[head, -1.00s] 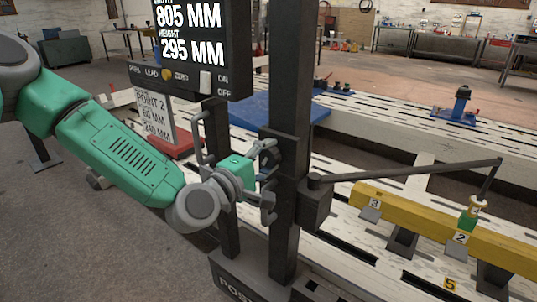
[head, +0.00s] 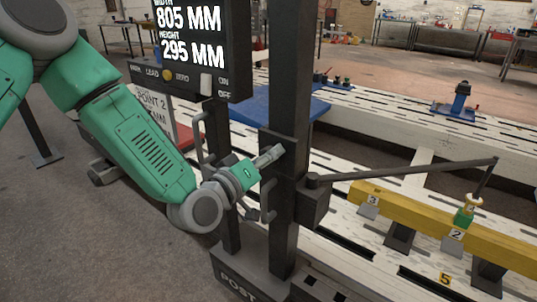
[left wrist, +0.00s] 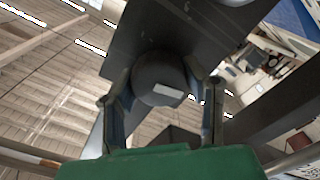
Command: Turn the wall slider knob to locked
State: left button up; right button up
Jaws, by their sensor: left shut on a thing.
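The knob (left wrist: 158,78) is a dark round disc with a pale rectangular mark, on a dark flat block (left wrist: 185,30) in the left wrist view. My left gripper (left wrist: 162,98) has one finger on each side of the knob and is shut on it. In the head view my left gripper (head: 268,158) reaches the dark slider block on the upright post (head: 290,70). The knob is hidden behind the fingers there. No locked or unlocked label is readable. My right gripper is not in view.
A display (head: 200,45) reads 805 mm and 295 mm, left of the post. A thin probe arm (head: 400,172) extends right from a box (head: 315,203) on the post, over a yellow beam (head: 410,220). Grey bar handles (head: 268,200) are close to my gripper.

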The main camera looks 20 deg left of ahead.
pick_arm(q)
jog(key=shift+s+f+m, duration=0.2)
jog(key=shift+f+m, duration=0.25)
jog(key=shift+m, duration=0.45)
jog(key=o, duration=1.2)
jog(key=shift+c, duration=0.2)
jog(key=shift+w+r, duration=0.1)
jog(key=shift+r, duration=0.1)
jog(key=v, duration=1.2)
